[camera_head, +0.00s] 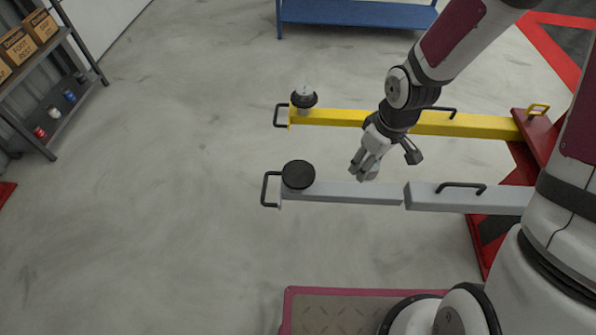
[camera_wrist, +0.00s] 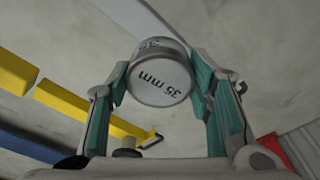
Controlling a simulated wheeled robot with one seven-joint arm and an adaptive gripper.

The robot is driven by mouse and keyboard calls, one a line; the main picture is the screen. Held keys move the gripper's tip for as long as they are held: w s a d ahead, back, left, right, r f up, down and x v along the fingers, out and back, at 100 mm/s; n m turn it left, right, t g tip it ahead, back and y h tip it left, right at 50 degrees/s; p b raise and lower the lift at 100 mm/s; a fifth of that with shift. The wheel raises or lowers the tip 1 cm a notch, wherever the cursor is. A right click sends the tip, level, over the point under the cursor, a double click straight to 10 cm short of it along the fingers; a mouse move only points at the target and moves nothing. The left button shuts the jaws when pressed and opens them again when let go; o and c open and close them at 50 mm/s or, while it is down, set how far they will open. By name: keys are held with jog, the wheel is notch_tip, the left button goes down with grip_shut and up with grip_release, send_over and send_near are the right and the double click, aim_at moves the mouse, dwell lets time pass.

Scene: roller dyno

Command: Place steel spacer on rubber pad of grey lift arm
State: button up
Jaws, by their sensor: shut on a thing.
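My gripper (camera_head: 364,168) is shut on the steel spacer (camera_wrist: 160,82), a short grey cylinder marked "35 mm" on its face. In the wrist view the spacer sits between the teal finger pads. In the head view I cannot clearly tell it from the fingers. The grey lift arm (camera_head: 345,192) lies across the middle right. Its round black rubber pad (camera_head: 298,174) is at its left end, with nothing on it. My gripper appears to the right of the pad in the head view, over or near the grey arm; its height is hard to judge.
A yellow lift arm (camera_head: 350,117) runs behind the grey one, with a small light object (camera_head: 304,91) on its black pad (camera_head: 304,100). Both arms carry black handles. A blue bench (camera_head: 355,13) stands at the back, a shelf (camera_head: 65,110) at left. Open floor lies between.

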jog(key=s+a+n+g+p, duration=0.25)
jog(key=s+a+n, duration=0.7)
jog(key=n, duration=0.65)
send_over(297, 173)
jog(key=shift+s+d+f+t+p, duration=0.1)
jog(key=shift+d+f+t+p, duration=0.2)
jog(key=shift+f, duration=0.35)
jog(key=shift+a+f, duration=0.15)
jog(key=shift+f, duration=1.65)
jog(key=shift+f, duration=0.15)
jog(key=o, duration=1.4)
jog(key=shift+c, duration=0.2)
